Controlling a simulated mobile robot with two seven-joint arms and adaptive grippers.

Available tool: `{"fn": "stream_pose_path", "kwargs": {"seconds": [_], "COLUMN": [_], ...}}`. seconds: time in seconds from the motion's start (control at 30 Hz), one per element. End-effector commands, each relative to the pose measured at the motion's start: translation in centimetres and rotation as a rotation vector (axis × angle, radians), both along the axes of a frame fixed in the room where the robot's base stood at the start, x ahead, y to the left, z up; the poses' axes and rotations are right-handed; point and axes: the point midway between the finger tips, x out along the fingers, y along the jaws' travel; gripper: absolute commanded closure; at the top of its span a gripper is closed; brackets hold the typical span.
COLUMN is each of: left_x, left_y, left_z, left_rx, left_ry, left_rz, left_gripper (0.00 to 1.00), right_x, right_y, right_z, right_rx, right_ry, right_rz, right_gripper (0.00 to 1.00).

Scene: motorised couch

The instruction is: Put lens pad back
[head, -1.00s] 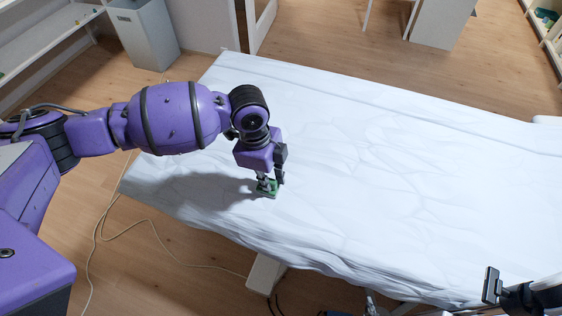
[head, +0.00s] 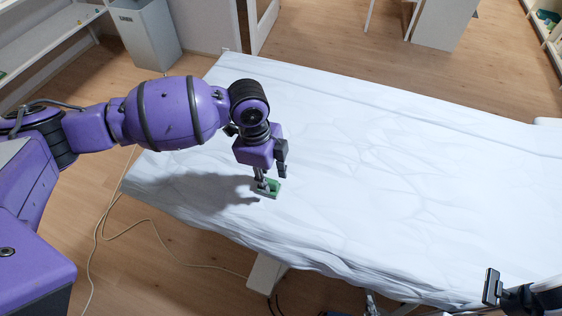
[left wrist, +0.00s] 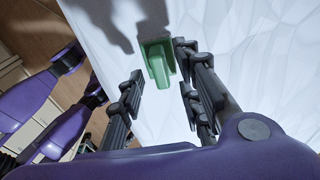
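A small green piece with a raised block on a flat base, seemingly the lens pad (head: 271,190), lies on the white sheet of the couch (head: 380,170) near its front left part. My left gripper (head: 271,177) points down just above it, with its fingers apart. In the left wrist view the green piece (left wrist: 158,65) shows in the gap between the spread fingertips (left wrist: 158,62), and no grip on it is visible. Part of my right gripper (head: 492,286) shows at the lower right corner of the head view, away from the piece; its finger state is unclear.
The rest of the couch top is bare, with wrinkled cloth. A grey bin (head: 147,35) stands on the floor beyond the couch, near white shelves (head: 40,35). A pale cable (head: 165,250) lies on the wooden floor at the left.

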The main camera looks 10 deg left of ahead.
Motion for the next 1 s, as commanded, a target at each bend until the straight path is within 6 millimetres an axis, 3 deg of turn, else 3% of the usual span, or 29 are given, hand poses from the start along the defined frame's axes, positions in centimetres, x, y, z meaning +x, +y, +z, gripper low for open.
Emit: {"fn": "stream_pose_path", "kwargs": {"seconds": [0.2, 0.43, 0.63, 1.0], "left_x": [0.2, 0.3, 0.2, -0.1], "left_y": [0.6, 1.0, 1.2, 1.0], "left_z": [5.1, 9.0, 10.3, 9.9], "left_rx": [0.001, 0.000, 0.001, -0.004], "left_ry": [-0.007, -0.005, -0.001, 0.003], "left_rz": [-0.001, -0.001, -0.001, 0.001], "left_gripper": [0.68, 0.68, 0.68, 0.68], "right_x": [0.3, 0.3, 0.1, 0.0], "right_y": [0.1, 0.3, 0.4, 0.3], "right_z": [0.5, 0.6, 0.6, 0.5], "right_rx": [0.002, 0.006, 0.007, 0.004], "right_ry": [-0.005, -0.004, 0.000, 0.003], "right_rz": [0.001, 0.003, 0.002, 0.006], "right_gripper": [1.00, 1.00, 1.00, 1.00]}}
